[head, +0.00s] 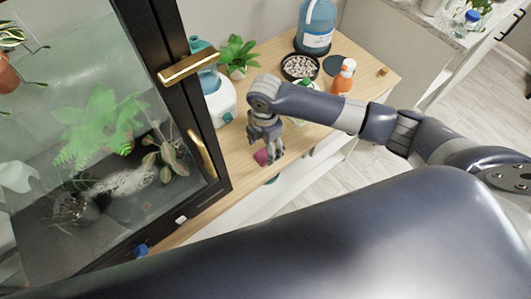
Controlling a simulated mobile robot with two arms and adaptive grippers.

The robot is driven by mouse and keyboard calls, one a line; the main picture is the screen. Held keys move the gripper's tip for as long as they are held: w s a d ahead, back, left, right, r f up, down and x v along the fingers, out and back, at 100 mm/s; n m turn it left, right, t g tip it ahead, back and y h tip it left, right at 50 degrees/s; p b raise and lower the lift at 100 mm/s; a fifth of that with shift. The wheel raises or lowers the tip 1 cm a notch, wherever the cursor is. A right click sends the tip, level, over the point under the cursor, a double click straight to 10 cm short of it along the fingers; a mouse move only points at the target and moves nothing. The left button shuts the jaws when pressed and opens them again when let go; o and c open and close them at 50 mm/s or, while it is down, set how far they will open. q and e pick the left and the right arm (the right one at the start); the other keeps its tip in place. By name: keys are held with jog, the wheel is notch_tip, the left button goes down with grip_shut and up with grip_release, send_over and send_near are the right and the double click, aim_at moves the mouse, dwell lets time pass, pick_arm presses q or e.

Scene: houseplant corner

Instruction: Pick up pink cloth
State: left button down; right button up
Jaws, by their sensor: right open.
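The pink cloth (261,157) is a small dark-pink patch on the wooden top (234,150), near its front edge. My right gripper (273,157) points down right beside it and partly covers it. Its jaws are open, and its fingertips are close to the cloth; I cannot tell whether they touch it. The rest of the cloth is hidden behind the fingers. My left gripper is out of view.
A glass cabinet (103,105) with plants and gold handles stands at the left. A white-and-teal container (220,103), potted plant (238,55), bowl of pebbles (300,66), orange bottle (343,78) and blue jug (317,28) stand on the top.

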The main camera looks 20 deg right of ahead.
aim_at(266, 153)
jog(key=shift+d+f+p, duration=0.1)
jog(key=shift+f+p, duration=0.2)
jog(key=shift+f, duration=1.65)
jog(key=c, duration=1)
jog(key=shift+o, duration=0.2)
jog(key=shift+r, duration=0.1)
notch_tip(266, 153, up, 8)
jog(key=shift+r+b, duration=0.2)
jog(key=shift+b, duration=0.4)
jog(key=shift+r, duration=0.75)
jog(key=shift+s, duration=0.1)
jog(key=shift+c, duration=0.4)
